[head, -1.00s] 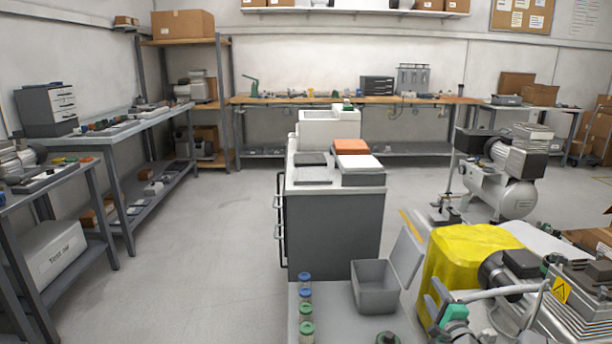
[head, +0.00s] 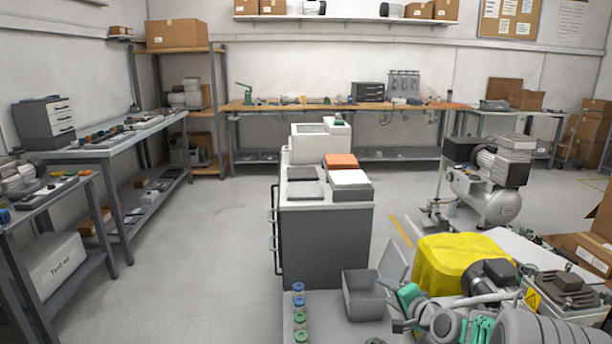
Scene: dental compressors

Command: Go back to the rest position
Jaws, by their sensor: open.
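My gripper (head: 403,312) shows at the lower right of the head view, at the end of my grey and teal arm. It is open, and I see nothing held between its fingers. It is beside the small grey open-lidded bin (head: 366,298) and in front of the yellow-covered item (head: 440,262). The near parts of my arm run off the bottom right of the picture. Parts of the gripper are small and hard to make out against the things behind it.
Several small jars with blue and green lids (head: 300,318) stand left of the bin. A grey cabinet (head: 322,245) stands beyond it. A compressor (head: 487,190) stands on the floor at right. A workbench (head: 110,150) lines the left. The floor (head: 210,230) between is clear.

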